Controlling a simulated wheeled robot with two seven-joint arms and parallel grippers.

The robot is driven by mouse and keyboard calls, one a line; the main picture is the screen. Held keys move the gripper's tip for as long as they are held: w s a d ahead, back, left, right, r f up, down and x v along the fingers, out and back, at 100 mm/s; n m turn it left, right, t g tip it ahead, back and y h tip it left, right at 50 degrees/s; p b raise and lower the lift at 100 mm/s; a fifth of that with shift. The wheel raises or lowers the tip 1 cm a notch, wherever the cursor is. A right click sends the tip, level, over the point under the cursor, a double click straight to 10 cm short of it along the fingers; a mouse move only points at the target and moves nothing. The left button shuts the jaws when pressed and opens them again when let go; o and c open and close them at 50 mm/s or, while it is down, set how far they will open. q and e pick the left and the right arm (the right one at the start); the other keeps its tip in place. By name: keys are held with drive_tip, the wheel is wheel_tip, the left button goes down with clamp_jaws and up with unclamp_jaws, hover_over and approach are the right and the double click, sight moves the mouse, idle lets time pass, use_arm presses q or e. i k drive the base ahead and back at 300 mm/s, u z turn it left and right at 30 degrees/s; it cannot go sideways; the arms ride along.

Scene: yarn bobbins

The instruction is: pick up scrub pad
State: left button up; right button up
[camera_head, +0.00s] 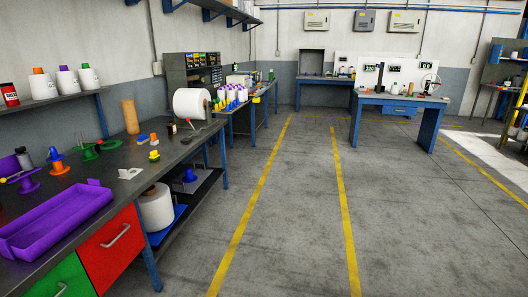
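I cannot pick out a scrub pad with certainty. A flat white piece (130,173) lies on the bench top right of the tray. Neither of my grippers is in view.
The left workbench (150,182) carries coloured bobbin stands, a brown cone (130,117) and a large white yarn roll (192,104). A shelf with white bobbins (65,81) hangs above. A blue-legged table (400,98) stands farther back. The floor between yellow lines is clear.

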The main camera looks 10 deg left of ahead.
sight(154, 156)
drive_tip(key=u, duration=0.65)
drive_tip(key=i, duration=2.1)
drive_tip(key=u, duration=1.3)
drive_tip(key=i, duration=0.85)
drive_tip(key=u, duration=0.35)
